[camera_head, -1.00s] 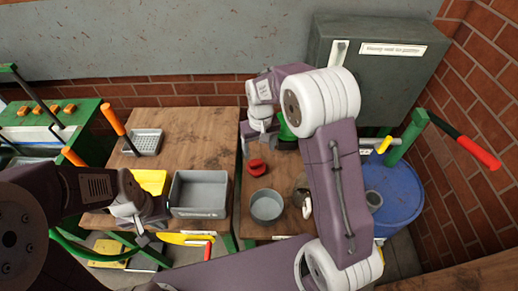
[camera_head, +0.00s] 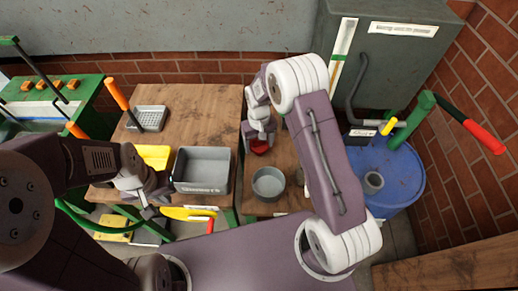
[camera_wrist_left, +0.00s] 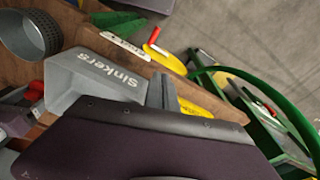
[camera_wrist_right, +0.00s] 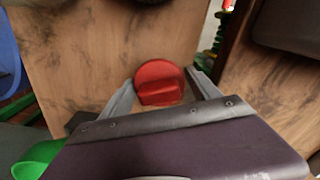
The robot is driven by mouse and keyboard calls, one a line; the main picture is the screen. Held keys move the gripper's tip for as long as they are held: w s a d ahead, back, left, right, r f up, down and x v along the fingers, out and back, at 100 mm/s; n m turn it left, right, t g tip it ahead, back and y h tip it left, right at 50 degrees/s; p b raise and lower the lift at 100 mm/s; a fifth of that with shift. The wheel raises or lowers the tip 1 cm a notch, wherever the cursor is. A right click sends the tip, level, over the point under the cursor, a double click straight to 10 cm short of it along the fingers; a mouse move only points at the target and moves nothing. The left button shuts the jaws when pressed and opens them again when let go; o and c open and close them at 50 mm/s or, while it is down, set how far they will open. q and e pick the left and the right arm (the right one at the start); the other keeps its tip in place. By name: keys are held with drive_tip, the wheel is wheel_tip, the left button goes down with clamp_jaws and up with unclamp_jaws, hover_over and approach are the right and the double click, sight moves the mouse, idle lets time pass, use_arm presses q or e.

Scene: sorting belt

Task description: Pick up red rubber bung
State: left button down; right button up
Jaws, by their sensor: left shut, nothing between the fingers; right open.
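The red rubber bung (camera_wrist_right: 159,82) is a round red piece with a raised ridge across its top, resting on the wooden table. In the right wrist view it lies between and slightly beyond the open fingers of my right gripper (camera_wrist_right: 162,92). In the head view the bung (camera_head: 260,147) is partly covered by my right gripper (camera_head: 262,138) above it. My left gripper (camera_head: 146,210) is shut and empty, in front of the grey bin (camera_head: 203,188) at the left. That bin, marked "Sinkers", also shows in the left wrist view (camera_wrist_left: 95,80).
A round grey pot (camera_head: 269,184) stands in front of the bung. A yellow tray (camera_head: 153,156) and a perforated grey tray (camera_head: 148,118) are on the left table. A blue drum (camera_head: 400,180) stands at the right. A gap separates the two tables.

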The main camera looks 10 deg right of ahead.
drive_tip(key=shift+w+d+f, duration=0.1)
drive_tip(key=shift+w+f, duration=0.05)
drive_tip(key=shift+f, duration=0.55)
drive_tip(key=shift+r, duration=0.1)
drive_tip(key=shift+c, duration=0.6)
drive_tip(key=c, duration=1.1)
drive_tip(key=shift+r, duration=0.1)
drive_tip(key=r, duration=0.4)
drive_tip(key=shift+s+d+r, duration=0.1)
drive_tip(key=shift+s+r, duration=0.1)
drive_tip(key=shift+s, duration=0.2)
drive_tip(key=s+d+r, duration=0.1)
drive_tip(key=s+r, duration=0.1)
drive_tip(key=s, duration=0.1)
drive_tip(key=s+d+r, duration=0.2)
drive_tip(key=s, duration=0.1)
drive_tip(key=s+d+r, duration=0.2)
drive_tip(key=s, duration=0.2)
drive_tip(key=shift+r, duration=0.2)
